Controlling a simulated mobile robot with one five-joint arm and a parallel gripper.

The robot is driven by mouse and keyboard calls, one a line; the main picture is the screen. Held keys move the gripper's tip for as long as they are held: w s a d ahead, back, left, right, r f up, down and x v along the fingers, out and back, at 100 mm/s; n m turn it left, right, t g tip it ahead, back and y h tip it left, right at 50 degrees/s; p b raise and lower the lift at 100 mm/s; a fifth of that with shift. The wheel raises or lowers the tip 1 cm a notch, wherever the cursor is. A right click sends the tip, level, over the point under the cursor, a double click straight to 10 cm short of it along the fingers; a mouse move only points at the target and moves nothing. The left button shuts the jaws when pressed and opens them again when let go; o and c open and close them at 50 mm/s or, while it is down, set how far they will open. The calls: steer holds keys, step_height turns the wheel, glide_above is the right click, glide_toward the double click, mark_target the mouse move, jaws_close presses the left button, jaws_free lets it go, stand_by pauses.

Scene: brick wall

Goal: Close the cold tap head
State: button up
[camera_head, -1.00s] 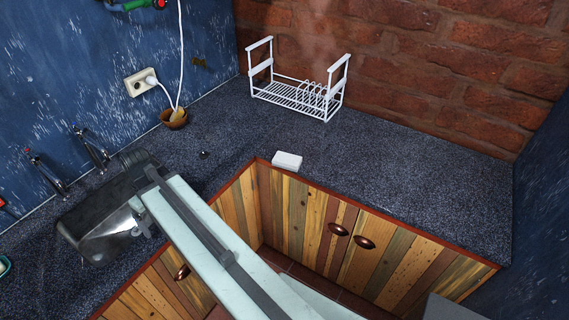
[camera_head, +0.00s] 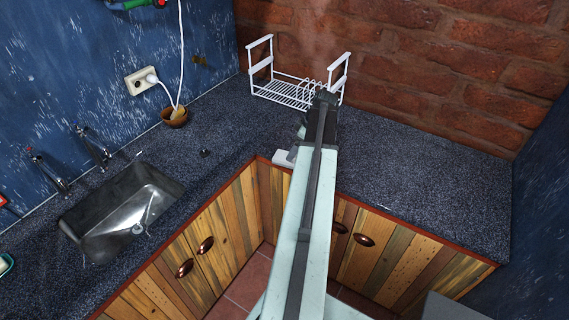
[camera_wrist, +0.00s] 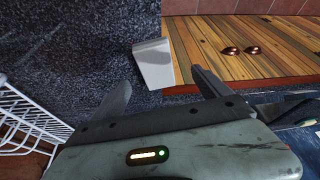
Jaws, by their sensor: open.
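Two metal taps stand at the blue wall behind the sink (camera_head: 92,232). The left tap (camera_head: 47,173) has a red mark on its head. A thin pale streak, perhaps running water, shows at the basin. My gripper (camera_wrist: 162,77) is open and empty, with its two fingers apart over the worktop in the wrist view. In the head view my arm reaches toward the drying rack, well to the right of the taps. No tap shows in the wrist view.
A white block (camera_head: 281,157) lies at the inner worktop corner; in the wrist view it (camera_wrist: 153,64) appears between my fingers. A white wire rack (camera_head: 280,92) stands by the brick wall. A brown pot (camera_head: 174,118) stands near a socket. The right worktop (camera_head: 430,185) is clear.

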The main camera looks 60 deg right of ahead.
mark_target(279, 158)
steer(key=b+x, duration=0.1)
steer(key=x, duration=0.1)
steer(key=b+x, duration=0.4)
steer(key=x, duration=0.1)
steer(key=shift+w+d, duration=0.25)
steer(key=shift+d, duration=0.1)
steer(key=shift+r, duration=0.2)
